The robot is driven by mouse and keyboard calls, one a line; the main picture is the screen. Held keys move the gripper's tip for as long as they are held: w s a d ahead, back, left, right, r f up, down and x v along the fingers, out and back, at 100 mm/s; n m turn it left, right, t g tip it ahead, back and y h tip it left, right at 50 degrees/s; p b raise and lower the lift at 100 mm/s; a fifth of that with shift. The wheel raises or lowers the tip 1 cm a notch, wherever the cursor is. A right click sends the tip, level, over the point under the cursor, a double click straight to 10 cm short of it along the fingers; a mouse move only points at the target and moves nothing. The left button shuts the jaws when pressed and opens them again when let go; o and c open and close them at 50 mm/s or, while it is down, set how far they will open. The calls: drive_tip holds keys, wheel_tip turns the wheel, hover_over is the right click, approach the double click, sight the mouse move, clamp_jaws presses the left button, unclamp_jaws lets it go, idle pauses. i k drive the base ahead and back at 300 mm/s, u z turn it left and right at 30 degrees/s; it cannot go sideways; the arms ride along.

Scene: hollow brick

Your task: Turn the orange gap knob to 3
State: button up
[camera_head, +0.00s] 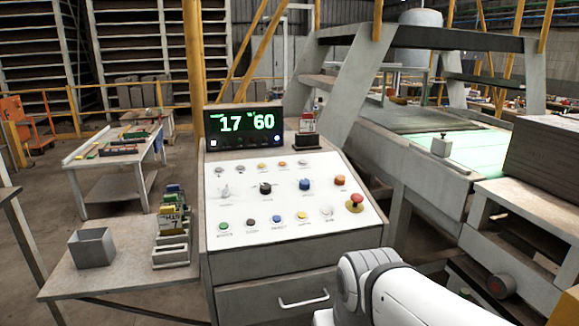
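The orange knob (340,180) is at the right end of the middle row on the sloped white control panel (245,208). It is small, and neither its pointer nor the scale numbers around it can be read. A blue knob (305,184) and a black knob (265,187) sit to its left in the same row. The display (243,125) above the panel reads 17 and 60 in green. My white arm shows at the bottom right, in front of the console. My gripper is out of view.
A red mushroom button (355,201) on a yellow base sits just below the orange knob. Small coloured buttons line the rows above and below. A side table (125,282) at left holds a grey open box (92,248) and a file rack (171,254). A conveyor (470,150) stands right.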

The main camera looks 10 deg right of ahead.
sight(339, 180)
drive_tip(key=u, duration=0.1)
drive_tip(key=i, duration=0.95)
drive_tip(key=z, duration=0.3)
